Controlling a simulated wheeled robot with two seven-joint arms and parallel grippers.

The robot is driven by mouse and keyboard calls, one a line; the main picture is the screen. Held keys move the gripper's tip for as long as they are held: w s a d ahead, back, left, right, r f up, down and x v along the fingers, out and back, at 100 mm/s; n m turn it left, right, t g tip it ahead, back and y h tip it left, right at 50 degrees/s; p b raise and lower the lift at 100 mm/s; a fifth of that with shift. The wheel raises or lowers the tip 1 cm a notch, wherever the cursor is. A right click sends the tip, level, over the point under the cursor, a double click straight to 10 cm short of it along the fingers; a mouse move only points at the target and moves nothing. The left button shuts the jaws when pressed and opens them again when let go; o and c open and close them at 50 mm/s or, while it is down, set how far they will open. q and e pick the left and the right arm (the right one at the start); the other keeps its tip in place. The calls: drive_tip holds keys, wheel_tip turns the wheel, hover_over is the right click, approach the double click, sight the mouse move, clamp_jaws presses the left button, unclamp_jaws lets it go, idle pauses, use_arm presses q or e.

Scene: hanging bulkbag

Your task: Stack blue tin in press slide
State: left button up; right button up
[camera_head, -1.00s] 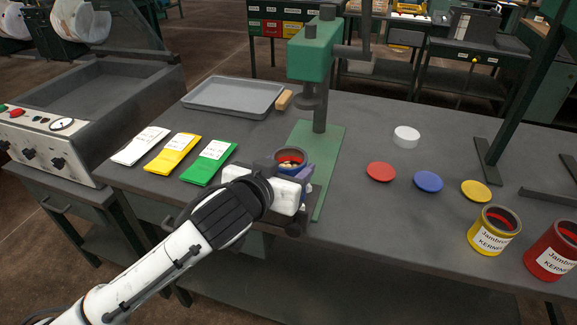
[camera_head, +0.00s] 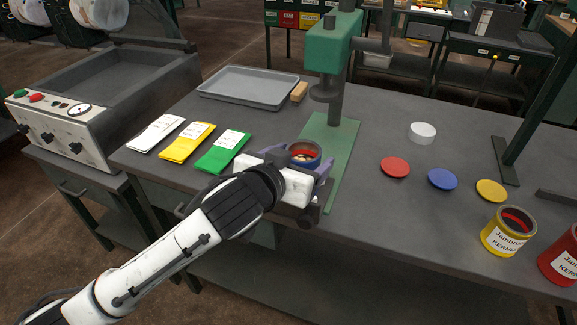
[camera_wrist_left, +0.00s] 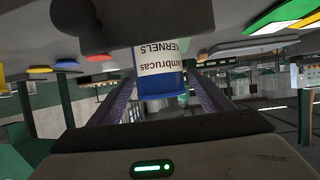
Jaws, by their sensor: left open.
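The blue tin (camera_head: 305,151) stands upright and open-topped at the front end of the press's green base plate (camera_head: 343,160), with pale kernels and red inside. The wrist view, upside down, shows its blue body and white label (camera_wrist_left: 160,62). My left gripper (camera_head: 301,163) is open, with one finger on each side of the tin; whether they touch it is unclear. The press (camera_head: 333,52) is green, with its dark ram (camera_head: 326,90) raised behind the tin. The slide under the tin is mostly hidden by my gripper. My right gripper is out of view.
A yellow tin (camera_head: 505,231) and a red tin (camera_head: 561,258) stand front right. Left are bag stacks (camera_head: 222,152) and a grey tray (camera_head: 249,87).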

use_arm(q)
drive_tip(key=v, duration=1.1)
drive_tip(key=shift+s+r, duration=0.1)
drive_tip(key=shift+s, duration=0.05)
drive_tip(key=s+a+f+n+g+y, duration=0.1)
drive_tip(key=s+a+f+g+y, duration=0.3)
drive_tip(key=s+a+f, duration=0.65)
drive_tip(key=s+a+f+n+g+y, duration=0.15)
drive_tip(key=s+a+f+g, duration=0.45)
drive_tip(key=s+f, duration=0.65)
drive_tip(key=w+d+f+t+h, duration=0.1)
drive_tip(key=w+d+f+t, duration=0.1)
drive_tip(key=f, duration=0.5)
drive_tip(key=w+d+f+t+h, duration=0.1)
drive_tip(key=w+d+f+t, duration=0.1)
drive_tip(key=f+t, duration=0.2)
wheel_tip(320, 180, down, 3)
drive_tip(key=shift+w+r, duration=0.1)
drive_tip(key=shift+w, duration=0.2)
